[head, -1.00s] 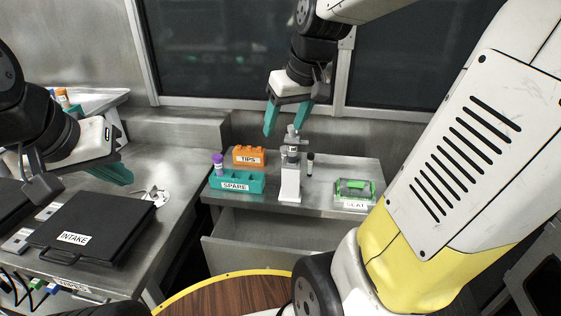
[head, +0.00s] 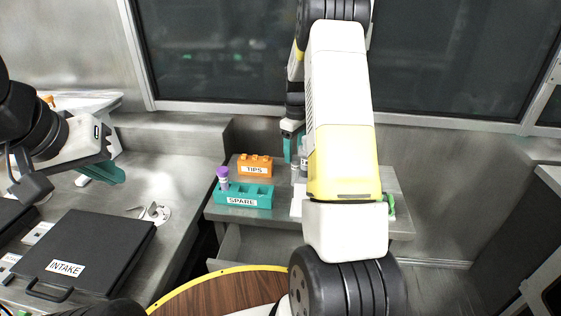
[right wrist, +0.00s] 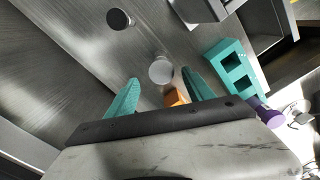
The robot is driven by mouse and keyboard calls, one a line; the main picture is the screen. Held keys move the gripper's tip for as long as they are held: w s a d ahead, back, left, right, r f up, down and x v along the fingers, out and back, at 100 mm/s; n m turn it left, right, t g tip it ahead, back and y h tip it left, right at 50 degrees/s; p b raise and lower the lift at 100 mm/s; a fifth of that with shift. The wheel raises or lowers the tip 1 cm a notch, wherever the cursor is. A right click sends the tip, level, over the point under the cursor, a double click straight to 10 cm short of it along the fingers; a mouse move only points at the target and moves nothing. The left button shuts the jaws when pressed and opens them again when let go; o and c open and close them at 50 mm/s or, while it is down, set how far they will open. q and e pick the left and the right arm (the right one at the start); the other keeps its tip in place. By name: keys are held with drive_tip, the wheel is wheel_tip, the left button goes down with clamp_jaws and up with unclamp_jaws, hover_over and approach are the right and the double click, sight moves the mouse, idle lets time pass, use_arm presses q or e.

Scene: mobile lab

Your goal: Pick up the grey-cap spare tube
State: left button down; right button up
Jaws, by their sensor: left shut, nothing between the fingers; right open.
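In the right wrist view a round light-grey cap (right wrist: 161,70) is seen from above, between and just beyond my open right fingers. It looks like the grey-cap tube; its body is hidden below the cap, and I cannot tell the gap to the fingers. My right gripper (right wrist: 160,77) is open and empty; in the head view its teal fingers (head: 295,148) point down behind my own arm. The teal SPARE rack (head: 257,203) holds a purple-cap tube (head: 223,179). My left gripper (head: 104,173) is shut and empty over the left bench.
The orange TIPS box (head: 255,168) stands behind the SPARE rack. A darker round cap (right wrist: 119,18) stands apart on the metal table. The black INTAKE case (head: 90,245) lies on the left bench. My right arm hides much of the table's right side.

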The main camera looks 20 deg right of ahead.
sight(296, 158)
drive_tip(key=f, duration=0.2)
drive_tip(key=s+f, duration=0.1)
drive_tip(key=f, duration=0.1)
drive_tip(key=shift+f, duration=0.95)
clamp_jaws()
